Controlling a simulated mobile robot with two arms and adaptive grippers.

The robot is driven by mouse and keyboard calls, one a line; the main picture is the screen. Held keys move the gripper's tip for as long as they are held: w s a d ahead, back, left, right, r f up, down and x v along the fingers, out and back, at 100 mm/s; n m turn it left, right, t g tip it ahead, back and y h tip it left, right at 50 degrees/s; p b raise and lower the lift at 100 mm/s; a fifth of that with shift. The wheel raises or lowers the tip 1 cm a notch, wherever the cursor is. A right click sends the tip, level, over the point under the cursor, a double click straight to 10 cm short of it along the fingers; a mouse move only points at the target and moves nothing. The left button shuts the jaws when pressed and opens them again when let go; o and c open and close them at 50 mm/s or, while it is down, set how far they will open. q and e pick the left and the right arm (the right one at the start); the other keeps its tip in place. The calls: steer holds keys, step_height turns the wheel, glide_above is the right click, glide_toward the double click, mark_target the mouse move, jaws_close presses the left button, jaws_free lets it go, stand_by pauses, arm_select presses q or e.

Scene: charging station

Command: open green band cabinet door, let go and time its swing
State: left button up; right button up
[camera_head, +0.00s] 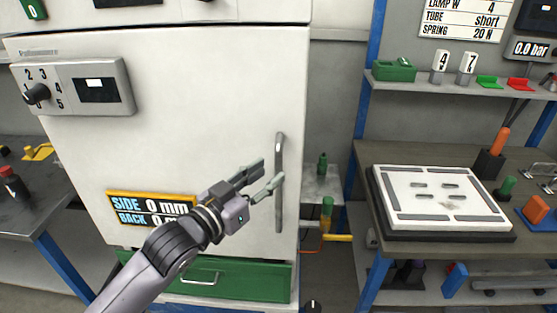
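The white cabinet's door (200,100) fills the left half and looks shut. A green band (245,281) runs along the cabinet's bottom, with a small handle of its own. A vertical grey bar handle (279,215) is on the door's right side. My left gripper (272,171) comes up from the lower left in front of the door. Its two fingers are apart, with the tips beside the bar; the lower fingertip overlaps it in the picture. I cannot tell whether they touch, and nothing is gripped. My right gripper is out of view.
A sign (152,207) on the door reads SIDE 0 mm, BACK 0 mm. A dial panel (75,88) is at the door's upper left. To the right, a workbench (400,155) carries a white slotted plate (432,194). A blue post (366,100) stands right of the cabinet.

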mark_target(276, 168)
arm_select(q)
steer(key=x, duration=0.5)
steer(key=shift+p, duration=0.35)
steer(key=shift+c, duration=0.5)
jaws_close()
